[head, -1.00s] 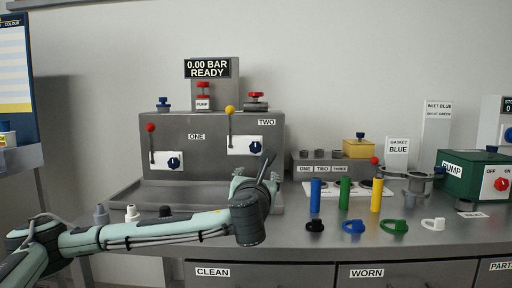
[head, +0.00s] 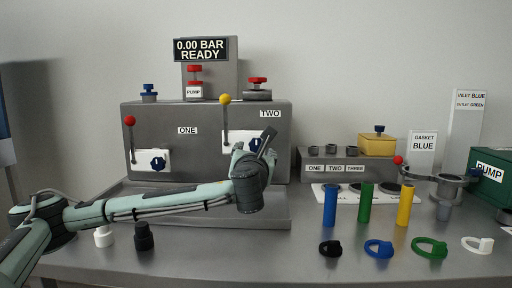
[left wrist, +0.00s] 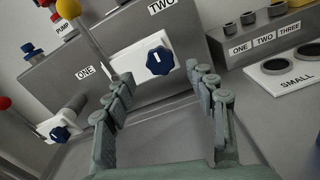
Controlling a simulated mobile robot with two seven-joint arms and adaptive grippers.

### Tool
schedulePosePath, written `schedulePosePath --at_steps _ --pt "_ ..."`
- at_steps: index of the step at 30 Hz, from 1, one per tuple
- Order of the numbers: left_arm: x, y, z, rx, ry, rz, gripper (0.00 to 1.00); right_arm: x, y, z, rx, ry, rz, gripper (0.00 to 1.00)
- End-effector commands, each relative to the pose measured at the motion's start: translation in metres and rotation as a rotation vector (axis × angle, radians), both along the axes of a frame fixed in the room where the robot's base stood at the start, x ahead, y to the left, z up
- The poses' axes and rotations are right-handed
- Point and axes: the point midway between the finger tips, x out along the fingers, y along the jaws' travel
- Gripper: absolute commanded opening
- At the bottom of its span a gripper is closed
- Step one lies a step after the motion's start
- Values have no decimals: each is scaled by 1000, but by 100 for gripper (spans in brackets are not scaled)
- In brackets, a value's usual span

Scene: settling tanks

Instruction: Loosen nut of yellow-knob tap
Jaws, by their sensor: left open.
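In the head view my left gripper (head: 268,142) is in front of this plate and partly hides the nut. In the left wrist view my left gripper (left wrist: 163,76) is open and empty; the nut shows between its fingertips, a little beyond them and apart. My right gripper is in neither view.
A red-knob tap (head: 129,120) with its own blue nut (head: 158,164) is at left, under ONE. The display (head: 201,50) reads 0.00 BAR READY. Coloured cylinders and rings stand at right on the bench. A black fitting (head: 144,236) stands near my left forearm.

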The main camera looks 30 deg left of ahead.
Motion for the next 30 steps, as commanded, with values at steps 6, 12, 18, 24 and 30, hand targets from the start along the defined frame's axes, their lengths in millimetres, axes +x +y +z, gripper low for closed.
schedulePosePath --at_steps 6,12,18,24,30 --pt "26 16 1 -1 -1 1 56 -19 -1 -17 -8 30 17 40" --pt "34 21 0 0 -1 0 56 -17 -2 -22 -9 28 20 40" --pt "34 21 0 -1 0 -1 56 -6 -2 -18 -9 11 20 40" --pt "34 21 0 -1 0 -1 31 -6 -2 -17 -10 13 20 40" --pt "34 21 0 -1 -1 0 6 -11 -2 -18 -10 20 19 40"
